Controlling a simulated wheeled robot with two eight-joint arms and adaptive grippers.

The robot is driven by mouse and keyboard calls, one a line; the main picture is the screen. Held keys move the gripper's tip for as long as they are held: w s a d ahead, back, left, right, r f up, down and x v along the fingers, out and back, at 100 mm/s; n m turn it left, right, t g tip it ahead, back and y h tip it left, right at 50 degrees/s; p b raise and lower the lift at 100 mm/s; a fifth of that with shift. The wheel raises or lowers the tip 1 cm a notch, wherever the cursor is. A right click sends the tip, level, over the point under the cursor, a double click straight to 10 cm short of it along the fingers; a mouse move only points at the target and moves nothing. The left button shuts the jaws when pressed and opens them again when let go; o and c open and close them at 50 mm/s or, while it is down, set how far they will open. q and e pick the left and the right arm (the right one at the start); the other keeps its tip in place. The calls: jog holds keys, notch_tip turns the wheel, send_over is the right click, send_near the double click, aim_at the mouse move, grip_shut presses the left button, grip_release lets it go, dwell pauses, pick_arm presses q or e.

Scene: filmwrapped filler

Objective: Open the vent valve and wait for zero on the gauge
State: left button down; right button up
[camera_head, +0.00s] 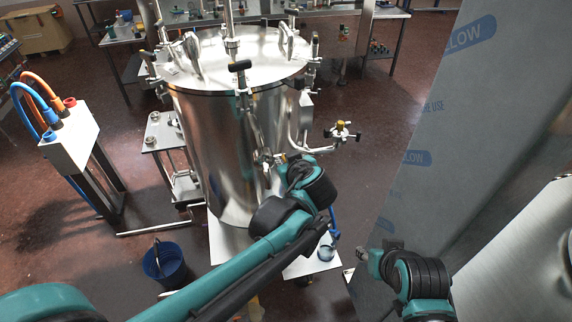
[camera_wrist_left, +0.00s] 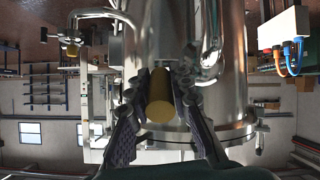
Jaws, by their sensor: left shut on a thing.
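A tall steel vessel (camera_head: 222,140) with a clamped lid stands in the middle of the head view. My left gripper (camera_head: 273,160) is at its right front side. In the left wrist view my left gripper (camera_wrist_left: 161,100) has its two dark fingers on either side of a yellow cylindrical knob (camera_wrist_left: 160,110) and is shut on it. Another fitting with a yellow knob (camera_head: 340,128) stands out on a pipe to the right; it also shows in the left wrist view (camera_wrist_left: 72,49). I cannot make out a gauge face. My right arm is at lower right; its fingers cannot be made out clearly.
A white box with orange and blue hoses (camera_head: 70,140) stands at left. A blue bucket (camera_head: 165,262) is on the floor in front. A large film-covered grey panel (camera_head: 425,130) rises at right, close to my right arm. Benches (camera_head: 130,35) line the back.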

pick_arm(q)
jog(key=shift+s+d+f+t+y+b, duration=0.15)
jog(key=shift+f+t+y+b, duration=0.3)
jog(key=shift+t+b, duration=0.95)
jog(key=shift+s+a+f+t+y+b, duration=0.15)
jog(key=shift+f+t+b, duration=0.5)
jog(key=shift+b, duration=1.35)
jog(key=shift+s+d+f+t+y+b, duration=0.1)
jog(key=shift+f+t+y+b, duration=0.35)
jog(key=shift+t+b, duration=0.95)
jog(key=shift+g+b, duration=0.3)
jog(key=shift+g, duration=0.05)
jog(key=c, duration=1.3)
grip_release()
jog(key=shift+c, duration=0.2)
jog(key=v, duration=1.2)
